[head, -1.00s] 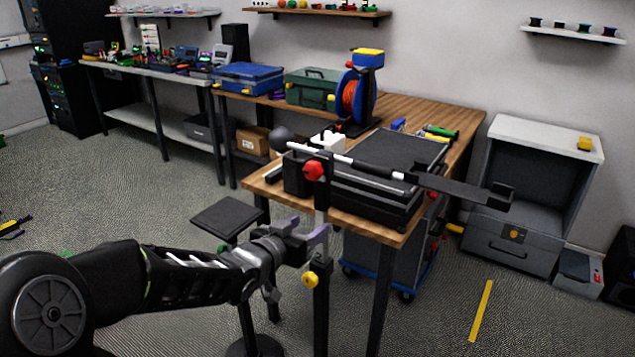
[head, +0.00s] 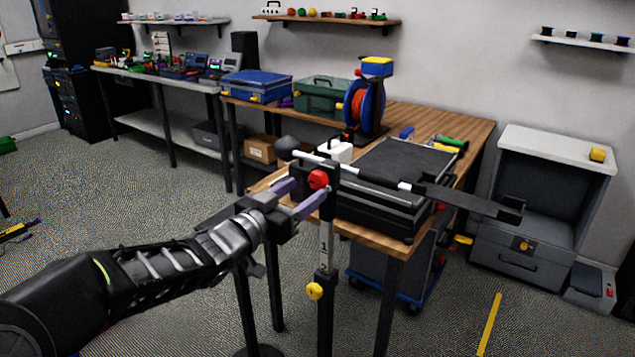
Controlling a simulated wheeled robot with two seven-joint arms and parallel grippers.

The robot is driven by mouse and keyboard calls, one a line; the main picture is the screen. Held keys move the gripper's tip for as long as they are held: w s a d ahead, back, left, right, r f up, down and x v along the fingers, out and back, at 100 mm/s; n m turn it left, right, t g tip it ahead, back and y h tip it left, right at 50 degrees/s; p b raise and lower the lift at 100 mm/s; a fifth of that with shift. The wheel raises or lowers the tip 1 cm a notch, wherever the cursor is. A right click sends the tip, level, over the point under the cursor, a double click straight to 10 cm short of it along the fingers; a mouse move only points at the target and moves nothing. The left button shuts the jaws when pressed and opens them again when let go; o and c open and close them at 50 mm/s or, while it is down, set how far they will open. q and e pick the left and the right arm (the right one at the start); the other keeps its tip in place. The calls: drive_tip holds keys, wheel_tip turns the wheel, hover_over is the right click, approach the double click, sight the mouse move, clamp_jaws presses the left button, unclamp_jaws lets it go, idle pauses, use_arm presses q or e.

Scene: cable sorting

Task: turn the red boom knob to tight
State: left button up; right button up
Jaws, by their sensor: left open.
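The red boom knob (head: 318,179) sits on the side of the black clamp head at the top of the stand post (head: 326,245). A boom rod (head: 362,165) runs through the clamp, with a dark ball-shaped end at the left and a long dark bracket at the right. My left gripper (head: 301,197) is open, its two purple fingers pointing toward the knob. The fingertips are close to the knob, one to its left and one just below; whether they touch it I cannot tell. My right gripper is not in view.
A yellow knob (head: 314,291) is lower on the post. The wooden workbench (head: 372,235) behind carries a black case (head: 385,180), a cable reel (head: 364,105) and toolboxes. A grey cabinet (head: 545,200) stands at the right. Open floor lies at the left.

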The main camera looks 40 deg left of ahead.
sight(315, 184)
use_arm(q)
drive_tip(key=w, duration=0.5)
drive_tip(key=shift+w, duration=0.4)
drive_tip(key=shift+c, duration=0.5)
clamp_jaws()
